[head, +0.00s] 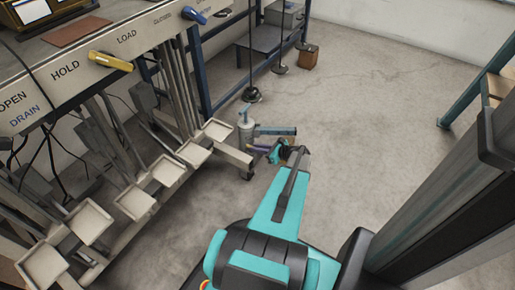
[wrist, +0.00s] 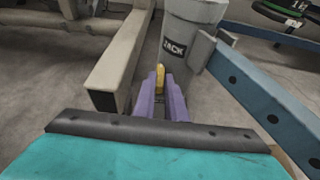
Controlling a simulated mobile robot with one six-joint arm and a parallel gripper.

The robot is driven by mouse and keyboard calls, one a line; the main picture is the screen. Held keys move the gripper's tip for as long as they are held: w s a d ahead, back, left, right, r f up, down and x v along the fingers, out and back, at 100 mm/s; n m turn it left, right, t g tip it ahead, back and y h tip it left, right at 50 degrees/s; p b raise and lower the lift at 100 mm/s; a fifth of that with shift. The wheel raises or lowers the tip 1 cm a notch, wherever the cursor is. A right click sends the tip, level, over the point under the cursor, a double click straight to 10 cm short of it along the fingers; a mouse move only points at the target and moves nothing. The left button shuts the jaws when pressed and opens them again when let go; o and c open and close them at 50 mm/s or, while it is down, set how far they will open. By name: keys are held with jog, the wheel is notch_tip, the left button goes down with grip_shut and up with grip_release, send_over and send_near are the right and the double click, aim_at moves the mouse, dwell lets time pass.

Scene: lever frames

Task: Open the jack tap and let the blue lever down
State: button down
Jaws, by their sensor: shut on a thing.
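The jack (head: 246,127) is a grey upright cylinder on the floor past the pedal frame. Its JACK label shows in the wrist view on the grey body (wrist: 192,22). The small yellow tap (wrist: 160,76) is low on its near side. My gripper (wrist: 161,90) has its purple fingers shut on the tap; they hide much of it. In the head view my gripper (head: 259,148) is low beside the jack. A blue bar with holes (wrist: 262,98) runs beside the jack, and a blue-handled lever (head: 194,15) sits on the panel; I cannot tell which is the blue lever.
A grey beam (wrist: 118,62) stands close left of my fingers. Pale pedals (head: 166,171) line the left frame, below a yellow handle (head: 110,62) by HOLD. Disc weights (head: 251,95) hang behind the jack. The floor to the right (head: 370,110) is clear.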

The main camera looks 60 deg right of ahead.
jog(key=shift+w+d+r+n+y+p, duration=0.1)
jog(key=shift+d+n+y+p, duration=0.2)
jog(key=shift+n+y+p, duration=0.6)
jog(key=shift+d+n+g+y+p, duration=0.25)
jog(key=shift+n+y+p, duration=0.45)
jog(key=shift+p, duration=0.75)
jog(key=shift+a, duration=0.1)
jog(key=c, duration=1.8)
grip_release()
jog(key=p+v, duration=0.3)
jog(key=v, duration=1)
jog(key=shift+s, duration=0.35)
